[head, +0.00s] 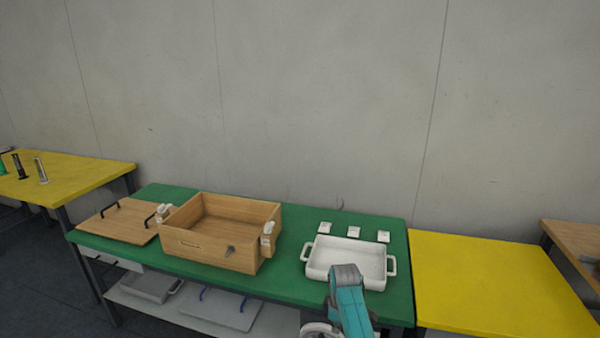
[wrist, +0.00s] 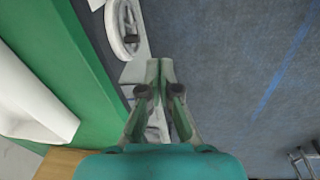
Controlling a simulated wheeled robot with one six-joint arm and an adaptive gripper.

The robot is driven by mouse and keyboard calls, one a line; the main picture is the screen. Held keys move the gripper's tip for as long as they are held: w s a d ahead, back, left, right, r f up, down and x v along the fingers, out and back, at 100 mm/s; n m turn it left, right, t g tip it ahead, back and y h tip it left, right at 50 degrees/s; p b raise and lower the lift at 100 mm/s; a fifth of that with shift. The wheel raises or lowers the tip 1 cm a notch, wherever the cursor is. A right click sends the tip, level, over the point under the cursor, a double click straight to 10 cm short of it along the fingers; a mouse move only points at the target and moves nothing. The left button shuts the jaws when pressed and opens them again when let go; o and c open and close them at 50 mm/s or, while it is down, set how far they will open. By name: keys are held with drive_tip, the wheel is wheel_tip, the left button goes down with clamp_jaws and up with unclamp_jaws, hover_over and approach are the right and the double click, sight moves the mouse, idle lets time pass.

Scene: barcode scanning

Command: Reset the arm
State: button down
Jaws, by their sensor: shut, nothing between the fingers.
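My gripper (wrist: 160,68) shows in the wrist view with its fingers together and nothing between them. It points over the floor beside the green table edge (wrist: 88,70). In the head view, a teal and grey part of my arm rises at the bottom, in front of the white two-handled tray (head: 318,262), and hides part of its front. I cannot make out the fingers in the head view.
The green table (head: 285,285) also holds an open wooden box (head: 212,252), a wooden lid (head: 118,222) with black handles, and three small white pieces (head: 354,232) behind the tray. Yellow tables stand left (head: 85,175) and right (head: 490,285). Open floor (wrist: 240,70) lies right in the wrist view.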

drive_tip(key=s+d+f+m+t, duration=0.3)
drive_tip(key=s+f, duration=1.1)
drive_tip(key=f, duration=0.2)
drive_tip(key=s+d+f+m+t, duration=0.2)
drive_tip(key=s+m+t, duration=0.2)
drive_tip(key=s, duration=1.5)
drive_tip(key=s+d+r+m+t, duration=0.1)
drive_tip(key=s+r+m+t, duration=0.1)
drive_tip(key=s+r, duration=0.55)
drive_tip(key=s+d+r+m+t, duration=0.1)
drive_tip(key=s+r, duration=0.3)
drive_tip(key=s, duration=0.6)
drive_tip(key=s+r+m+t, duration=0.1)
drive_tip(key=s+r, duration=0.4)
drive_tip(key=r, duration=0.5)
drive_tip(key=s+r+m+t, duration=0.2)
drive_tip(key=s+r, duration=0.3)
drive_tip(key=r, duration=0.5)
drive_tip(key=shift+s+d+r+m, duration=0.2)
drive_tip(key=shift+s+m, duration=0.05)
drive_tip(key=shift+m, duration=0.05)
